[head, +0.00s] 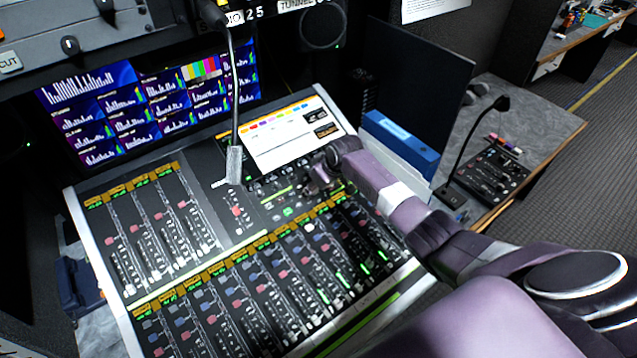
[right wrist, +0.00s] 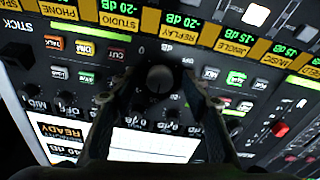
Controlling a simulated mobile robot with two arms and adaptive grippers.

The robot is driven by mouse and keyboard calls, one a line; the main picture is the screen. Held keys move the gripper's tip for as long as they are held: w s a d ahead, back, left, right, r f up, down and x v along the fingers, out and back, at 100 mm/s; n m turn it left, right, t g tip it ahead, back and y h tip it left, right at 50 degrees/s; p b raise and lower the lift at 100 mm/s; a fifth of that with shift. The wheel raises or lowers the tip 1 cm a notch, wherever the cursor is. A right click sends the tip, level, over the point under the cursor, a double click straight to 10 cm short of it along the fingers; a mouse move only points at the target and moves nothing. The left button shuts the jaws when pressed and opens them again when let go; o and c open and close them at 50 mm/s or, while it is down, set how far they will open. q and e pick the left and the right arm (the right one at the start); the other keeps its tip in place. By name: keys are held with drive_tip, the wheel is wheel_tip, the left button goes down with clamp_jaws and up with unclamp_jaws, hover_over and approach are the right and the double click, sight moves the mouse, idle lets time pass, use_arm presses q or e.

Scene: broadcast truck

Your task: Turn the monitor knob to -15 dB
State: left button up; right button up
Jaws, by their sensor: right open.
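The mixing console (head: 245,215) fills the middle of the head view. My right arm comes in from the right, and its gripper (head: 318,182) is over the panel just below the console's screen. In the right wrist view a round dark knob (right wrist: 159,80) lies between the two open fingertips of my right gripper (right wrist: 160,88). I cannot tell whether either finger touches it. Scale marks show around the knob, but its pointer and setting cannot be read. In the head view the gripper hides the knob. My left gripper is not in view.
Smaller knobs and lit buttons such as CUT (right wrist: 117,55) surround the knob. A gooseneck microphone (head: 234,160) rises left of my gripper. The console screen (head: 290,130) is just behind it. Fader rows (head: 260,285) lie in front. A blue binder (head: 400,142) stands to the right.

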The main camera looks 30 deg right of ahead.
drive_tip(key=v, duration=1.2)
drive_tip(key=shift+d, duration=0.1)
